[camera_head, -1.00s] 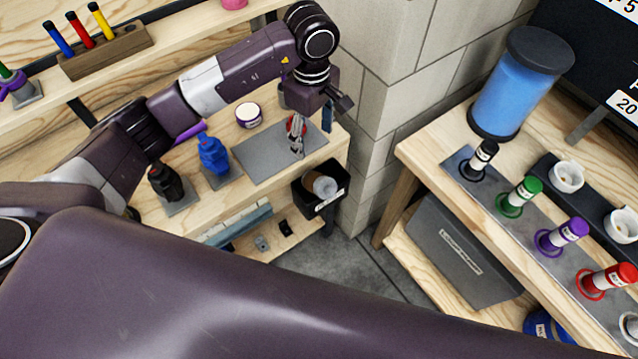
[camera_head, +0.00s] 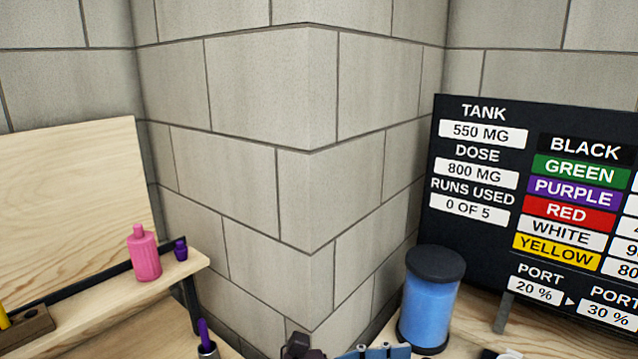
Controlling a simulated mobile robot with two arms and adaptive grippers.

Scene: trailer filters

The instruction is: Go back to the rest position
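A dark part at the bottom edge (camera_head: 302,347) looks like a piece of my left gripper, mostly cut off by the frame. A blue part (camera_head: 375,352) shows just right of it, also cut off; I cannot tell what it belongs to. Whether the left gripper is open or shut, or holds anything, is not visible. My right gripper is not in view.
A pink bottle (camera_head: 144,255) and a small purple one (camera_head: 180,250) stand on the left shelf. A blue tank with a black lid (camera_head: 430,300) stands before the black board (camera_head: 482,215). The block wall corner (camera_head: 310,190) juts out between them.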

